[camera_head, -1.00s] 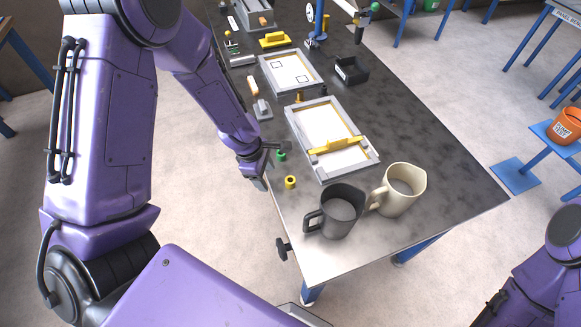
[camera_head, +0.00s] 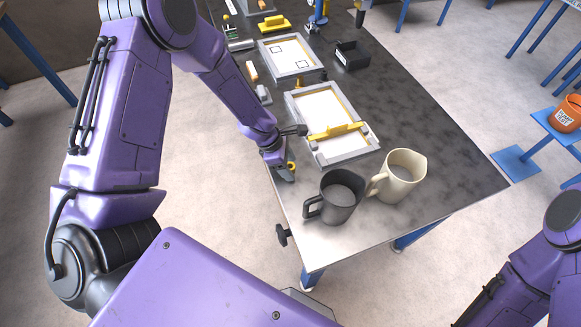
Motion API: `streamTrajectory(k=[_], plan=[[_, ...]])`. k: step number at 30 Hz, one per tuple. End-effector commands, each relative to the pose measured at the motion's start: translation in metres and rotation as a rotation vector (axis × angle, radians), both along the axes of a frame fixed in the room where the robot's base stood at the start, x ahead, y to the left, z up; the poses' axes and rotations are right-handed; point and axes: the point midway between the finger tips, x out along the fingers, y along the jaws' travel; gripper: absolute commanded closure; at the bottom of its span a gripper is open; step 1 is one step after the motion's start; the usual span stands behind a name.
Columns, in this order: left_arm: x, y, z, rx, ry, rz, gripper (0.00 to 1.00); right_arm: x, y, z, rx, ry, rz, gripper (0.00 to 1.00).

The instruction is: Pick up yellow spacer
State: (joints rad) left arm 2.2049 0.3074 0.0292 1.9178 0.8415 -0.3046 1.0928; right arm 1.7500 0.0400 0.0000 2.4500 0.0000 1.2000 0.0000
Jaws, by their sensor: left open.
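The yellow spacer (camera_head: 292,166) is a small round piece with a dark hole, standing on the dark table left of the black mug. It is now partly covered by my left gripper (camera_head: 286,172). That gripper is open and right at the spacer, on its left side in the picture. I cannot tell whether the fingers touch it or straddle it. The green spacer is hidden behind my left wrist. My right arm shows at the lower right, but its gripper is not in view.
A black mug (camera_head: 338,198) and a cream mug (camera_head: 398,178) stand close by on the right. A grey frame with a yellow-handled bar (camera_head: 337,131) lies just behind. A black knob (camera_head: 283,235) sticks out at the table's left edge.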

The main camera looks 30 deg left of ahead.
Motion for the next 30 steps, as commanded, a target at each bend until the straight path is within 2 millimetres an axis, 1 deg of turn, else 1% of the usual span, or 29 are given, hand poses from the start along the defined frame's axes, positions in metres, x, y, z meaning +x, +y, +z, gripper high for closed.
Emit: streamTrajectory(k=[3, 4, 5, 6, 9, 18, 22, 23, 26, 30], plan=[[0.0, 0.0, 0.0, 0.0, 0.0, 0.0, 0.38, 0.0, 0.0, 0.0, 0.0, 0.0, 0.0, 0.57], [0.0, 0.0, 0.0, 0.0, 0.0, 0.0, 0.44, 0.0, 0.0, 0.0, 0.0, 0.0, 0.0, 0.57], [0.0, 0.0, 0.0, 0.0, 0.0, 0.0, 0.54, 0.0, 0.0, 0.0, 0.0, 0.0, 0.0, 0.57], [0.0, 0.0, 0.0, 0.0, 0.0, 0.0, 0.67, 0.0, 0.0, 0.0, 0.0, 0.0, 0.0, 0.57], [0.0, 0.0, 0.0, 0.0, 0.0, 0.0, 0.97, 0.0, 0.0, 0.0, 0.0, 0.0, 0.0, 0.57], [0.0, 0.0, 0.001, 0.0, 0.0, -0.001, 0.97, 0.0, 0.0, 0.0, 0.0, 0.0, 0.0, 0.57], [0.0, 0.0, 0.01, 0.001, -0.002, -0.002, 0.97, 0.0, 0.0, -0.003, 0.0, 0.0, 0.0, 0.57], [0.0, 0.0, 0.014, 0.002, -0.002, -0.002, 0.97, 0.0, 0.0, -0.004, 0.0, 0.0, 0.0, 0.57], [0.0, 0.0, 0.034, 0.002, -0.005, -0.003, 0.97, 0.0, 0.0, -0.007, 0.0, 0.0, 0.0, 0.57], [-0.029, -0.001, 0.068, 0.0, -0.004, -0.001, 0.97, 0.0, 0.0, -0.006, 0.0, 0.0, 0.0, 0.57]])
